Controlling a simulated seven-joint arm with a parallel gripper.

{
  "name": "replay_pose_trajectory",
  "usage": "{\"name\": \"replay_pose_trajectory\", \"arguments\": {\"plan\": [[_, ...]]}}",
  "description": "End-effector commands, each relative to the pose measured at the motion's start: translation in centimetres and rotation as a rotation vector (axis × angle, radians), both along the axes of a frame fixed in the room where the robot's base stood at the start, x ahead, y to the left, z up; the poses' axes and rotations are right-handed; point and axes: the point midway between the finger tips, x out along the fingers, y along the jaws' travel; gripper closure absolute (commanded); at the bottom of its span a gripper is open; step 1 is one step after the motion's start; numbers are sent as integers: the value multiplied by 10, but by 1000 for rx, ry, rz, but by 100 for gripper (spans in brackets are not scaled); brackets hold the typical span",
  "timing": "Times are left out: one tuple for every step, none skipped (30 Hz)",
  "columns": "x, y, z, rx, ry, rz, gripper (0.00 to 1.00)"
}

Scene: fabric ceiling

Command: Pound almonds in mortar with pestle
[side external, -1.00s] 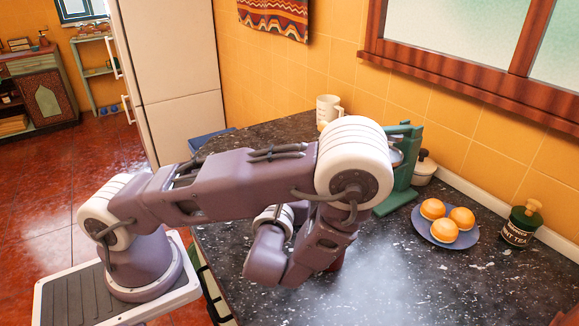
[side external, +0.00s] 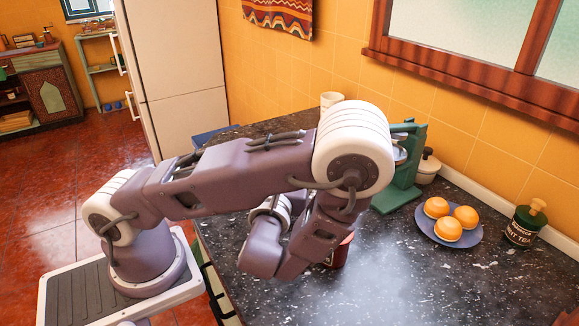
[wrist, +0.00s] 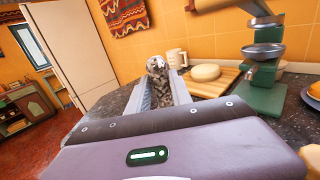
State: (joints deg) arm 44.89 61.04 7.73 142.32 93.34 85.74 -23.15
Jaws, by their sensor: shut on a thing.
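My gripper (wrist: 159,85) shows in the wrist view, its two fingers shut on a grey speckled, stone-like piece with a rounded end, which looks like the pestle (wrist: 158,68). The piece stands out between and beyond the fingertips. In the side external view my own arm hides the gripper and the pestle. A red vessel (side external: 342,252) shows partly behind my wrist on the counter; I cannot tell whether it is the mortar. No almonds can be made out.
The dark speckled counter (side external: 400,290) is clear at the front. A wooden board (wrist: 226,80) bears a round pale item.

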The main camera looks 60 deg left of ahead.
Motion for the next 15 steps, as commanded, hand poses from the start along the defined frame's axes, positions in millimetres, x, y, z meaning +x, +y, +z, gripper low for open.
{"name": "replay_pose_trajectory", "arguments": {"plan": [[0, 0, 0, 1, -1, 0, 100], [0, 0, 0, 1, -1, 0, 100], [0, 0, 0, 1, -1, 0, 100], [0, 0, 0, 1, -1, 0, 100], [0, 0, 0, 1, -1, 0, 100], [0, 0, 0, 1, -1, 0, 100], [0, 0, 0, 1, -1, 0, 100], [0, 0, 0, 1, -1, 0, 100], [0, 0, 0, 1, -1, 0, 100], [0, 0, -1, 1, -1, 0, 100], [0, 0, -3, 2, -1, 0, 100], [0, 0, -6, 2, -1, 0, 100], [0, 0, -8, 3, 0, 0, 100], [0, 0, -10, 3, 0, 0, 100], [0, 0, -13, 3, 0, 0, 100]]}}
